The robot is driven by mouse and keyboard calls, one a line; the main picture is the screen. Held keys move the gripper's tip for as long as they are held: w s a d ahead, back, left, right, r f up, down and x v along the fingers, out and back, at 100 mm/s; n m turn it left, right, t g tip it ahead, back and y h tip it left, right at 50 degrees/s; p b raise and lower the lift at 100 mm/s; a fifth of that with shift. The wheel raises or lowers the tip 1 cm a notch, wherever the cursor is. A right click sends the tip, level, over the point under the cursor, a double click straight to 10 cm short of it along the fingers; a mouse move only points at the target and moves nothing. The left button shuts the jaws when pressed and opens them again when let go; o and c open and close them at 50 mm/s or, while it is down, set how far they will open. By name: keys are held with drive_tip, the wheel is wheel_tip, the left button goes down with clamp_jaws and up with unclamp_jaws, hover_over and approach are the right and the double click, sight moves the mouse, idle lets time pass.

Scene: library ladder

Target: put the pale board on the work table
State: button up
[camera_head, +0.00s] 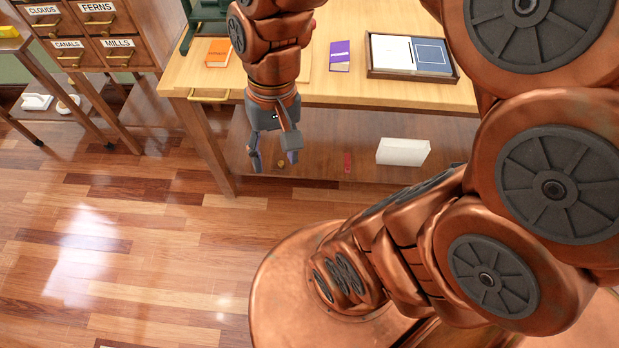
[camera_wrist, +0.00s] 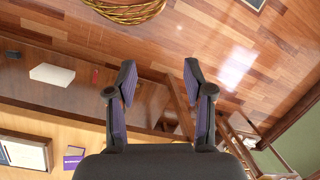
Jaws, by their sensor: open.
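I cannot make out a pale board for certain. A pale flat edge (camera_head: 306,62) shows on the work table (camera_head: 440,94), partly hidden behind my arm; I cannot tell whether it is a board. The work table has a light wooden top and a darker lower shelf. My gripper (camera_head: 273,160) points down in front of the table, below the level of its top. It is open and empty, and the wrist view shows its two fingers (camera_wrist: 158,82) apart with nothing between them.
The table top carries an orange book (camera_head: 218,52), a purple book (camera_head: 340,56) and a dark-framed tray (camera_head: 412,76). A white block (camera_head: 403,152) and a small red item (camera_head: 347,163) lie on the lower shelf. A drawer cabinet (camera_head: 95,42) stands left. Floor at left is clear.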

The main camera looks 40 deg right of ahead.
drive_tip(key=s+d+f+n+h, duration=0.1)
drive_tip(key=s+n, duration=0.2)
drive_tip(key=s, duration=0.4)
drive_tip(key=shift+d+f+h, duration=0.3)
drive_tip(key=shift+d+h, duration=0.1)
drive_tip(key=shift+s, duration=0.1)
wheel_tip(320, 180, up, 3)
drive_tip(key=p, duration=0.3)
drive_tip(key=shift+r, duration=0.1)
